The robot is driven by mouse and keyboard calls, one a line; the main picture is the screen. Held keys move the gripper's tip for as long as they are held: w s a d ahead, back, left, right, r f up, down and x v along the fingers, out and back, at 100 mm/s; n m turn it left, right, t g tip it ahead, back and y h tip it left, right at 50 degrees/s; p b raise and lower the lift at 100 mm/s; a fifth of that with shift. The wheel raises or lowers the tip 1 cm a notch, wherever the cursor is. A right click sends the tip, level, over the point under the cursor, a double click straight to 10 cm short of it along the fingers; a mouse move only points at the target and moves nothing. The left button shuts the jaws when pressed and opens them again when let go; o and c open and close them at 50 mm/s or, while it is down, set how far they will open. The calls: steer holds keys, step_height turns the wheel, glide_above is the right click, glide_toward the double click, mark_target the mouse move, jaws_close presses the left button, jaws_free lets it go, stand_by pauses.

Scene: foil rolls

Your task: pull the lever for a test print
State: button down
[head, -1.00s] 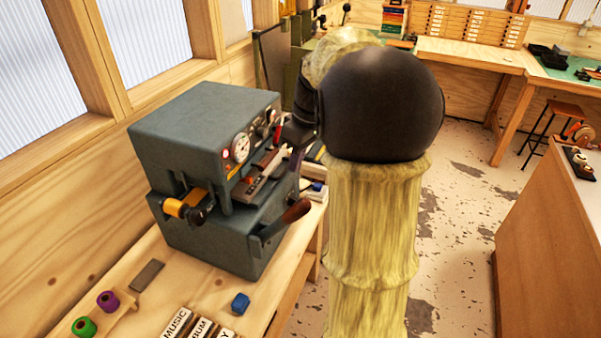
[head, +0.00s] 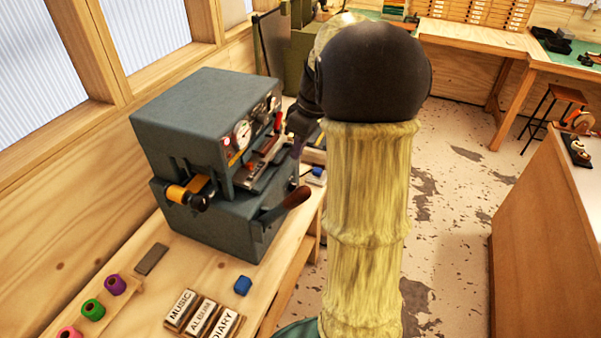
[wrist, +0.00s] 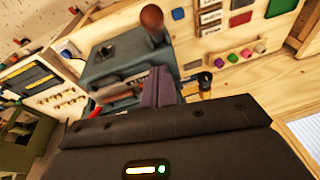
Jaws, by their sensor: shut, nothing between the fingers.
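The grey foil press (head: 205,115) stands on the wooden bench, with a dial on its front. Its lever (head: 290,201), with a brown wooden handle, sticks out at the lower right of the press. In the wrist view the lever's rounded brown handle (wrist: 152,20) shows just beyond the fingertips, apart from them as far as I can tell. My gripper (wrist: 160,78) has its purple fingers together, with nothing between them. In the head view my gripper (head: 297,150) is at the press's right front, above the lever, mostly hidden by my dark wrist.
A yellow foil roll (head: 188,193) sits at the press's left side. Green (head: 93,309), purple (head: 115,285) and pink rolls line a rack. A blue block (head: 243,285) and labelled blocks (head: 200,316) lie in front. Open floor is at right, before a brown cabinet (head: 545,225).

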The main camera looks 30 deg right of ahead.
steer(key=p+x, duration=0.1)
steer(key=x, duration=0.3)
steer(key=shift+a+f, duration=0.15)
steer(key=shift+f, duration=0.15)
steer(key=shift+s+d+f+p, duration=0.2)
steer(key=shift+s+f+p, duration=0.2)
steer(key=shift+f, duration=0.45)
steer(key=shift+s+d+f+p, duration=0.3)
steer(key=shift+s+f, duration=0.25)
steer(key=shift+f, duration=0.25)
steer(key=shift+f, duration=0.1)
